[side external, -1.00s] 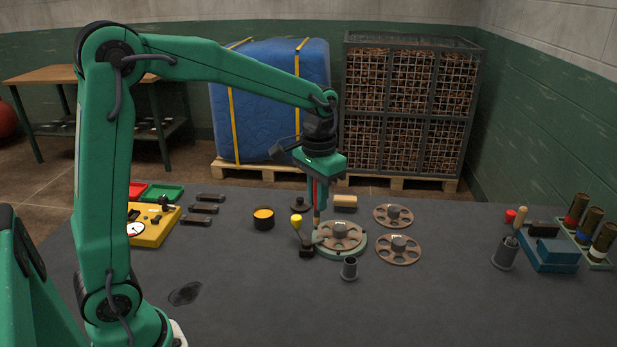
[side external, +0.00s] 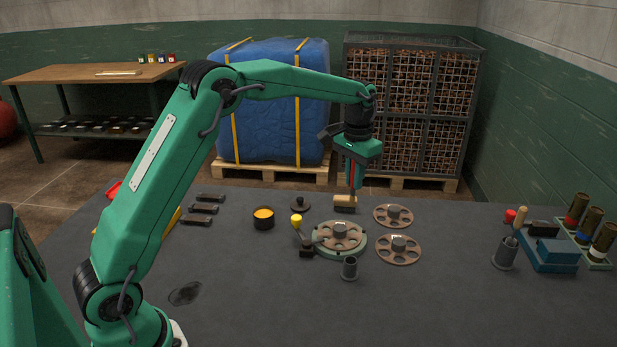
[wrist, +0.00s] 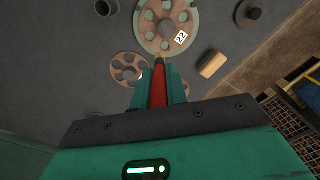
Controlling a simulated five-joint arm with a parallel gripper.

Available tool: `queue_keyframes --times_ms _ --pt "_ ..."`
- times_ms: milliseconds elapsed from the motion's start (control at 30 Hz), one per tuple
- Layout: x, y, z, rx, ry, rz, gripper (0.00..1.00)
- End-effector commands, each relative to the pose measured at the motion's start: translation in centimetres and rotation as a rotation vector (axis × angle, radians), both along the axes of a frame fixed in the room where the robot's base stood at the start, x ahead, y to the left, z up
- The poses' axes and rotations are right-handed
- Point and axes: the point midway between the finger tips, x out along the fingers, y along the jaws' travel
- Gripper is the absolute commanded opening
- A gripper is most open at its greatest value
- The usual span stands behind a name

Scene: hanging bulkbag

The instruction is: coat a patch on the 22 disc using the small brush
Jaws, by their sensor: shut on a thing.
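The disc marked 22 (wrist: 180,38), brown with several holes, sits in a pale green round fixture (side external: 318,251). It also shows in the side view (side external: 340,236). My gripper (side external: 352,188) is shut on the small brush (wrist: 158,85), whose red handle stands between the fingers. The brush points down, and its tip is raised behind the fixture, by a wooden block. In the wrist view the tip overlaps the fixture's edge. I cannot tell its height. A dark pot (side external: 264,223) with orange-yellow contents stands left of the fixture. No coated patch can be made out on the disc.
A wooden block (side external: 344,204) lies close to my gripper. Two loose discs (side external: 398,250) (side external: 393,215) lie right of the fixture. A yellow-knobbed lever (side external: 297,219), a grey cup (side external: 349,268) and a dark lid (side external: 300,206) surround it.

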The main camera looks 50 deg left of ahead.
Motion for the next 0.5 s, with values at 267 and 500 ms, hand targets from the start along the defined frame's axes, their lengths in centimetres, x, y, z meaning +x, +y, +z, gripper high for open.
queue_keyframes --times_ms 267,500 --pt "0.3 0.1 -0.2 0.000 0.001 0.000 0.00" --pt "0.3 0.1 -1.5 0.000 0.001 0.000 0.00"
